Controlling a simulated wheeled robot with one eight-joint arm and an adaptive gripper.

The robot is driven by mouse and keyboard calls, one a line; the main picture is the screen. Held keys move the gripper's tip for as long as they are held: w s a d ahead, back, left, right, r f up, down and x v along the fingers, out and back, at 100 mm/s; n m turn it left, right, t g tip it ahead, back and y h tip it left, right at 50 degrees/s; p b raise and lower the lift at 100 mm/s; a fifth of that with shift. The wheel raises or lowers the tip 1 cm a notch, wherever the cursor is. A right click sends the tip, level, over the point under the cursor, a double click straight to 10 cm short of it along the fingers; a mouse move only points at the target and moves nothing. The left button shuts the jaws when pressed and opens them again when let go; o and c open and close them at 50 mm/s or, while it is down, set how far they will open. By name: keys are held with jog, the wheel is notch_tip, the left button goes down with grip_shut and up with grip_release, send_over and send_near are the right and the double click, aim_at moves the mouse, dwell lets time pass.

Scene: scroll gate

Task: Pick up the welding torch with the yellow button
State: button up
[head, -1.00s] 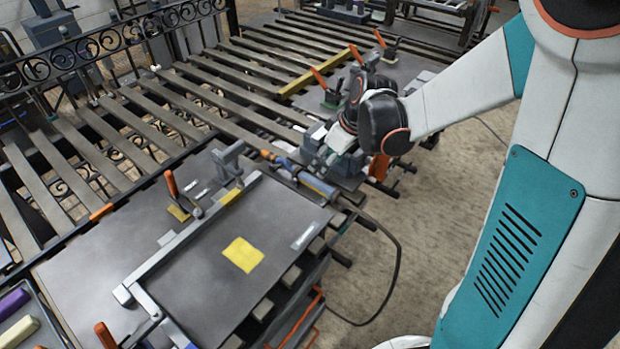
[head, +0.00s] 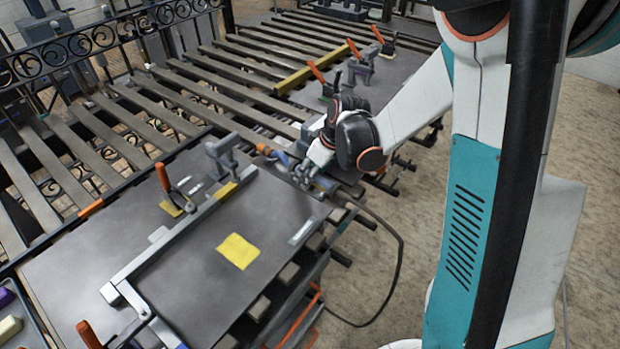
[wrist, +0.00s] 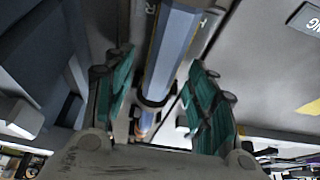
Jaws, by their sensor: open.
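The welding torch (wrist: 172,50) shows in the wrist view as a long blue body with a dark band and an orange-tinged far end. It runs between the two teal fingers of my gripper (wrist: 158,64), which stand apart on either side of it. In the head view my gripper (head: 312,172) is over the torch at the right back edge of the steel table. I cannot make out a yellow button.
A steel plate (head: 200,275) with a yellow cloth (head: 238,251) lies in front, with a metal square (head: 190,232) and an orange-handled clamp (head: 166,185) on it. A dark cable (head: 400,260) hangs beside the table. Slats (head: 215,95) and scrolled ironwork lie behind.

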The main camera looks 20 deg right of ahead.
jog(key=shift+f+b, duration=0.25)
jog(key=shift+b, duration=0.05)
dwell(0.5)
grip_shut()
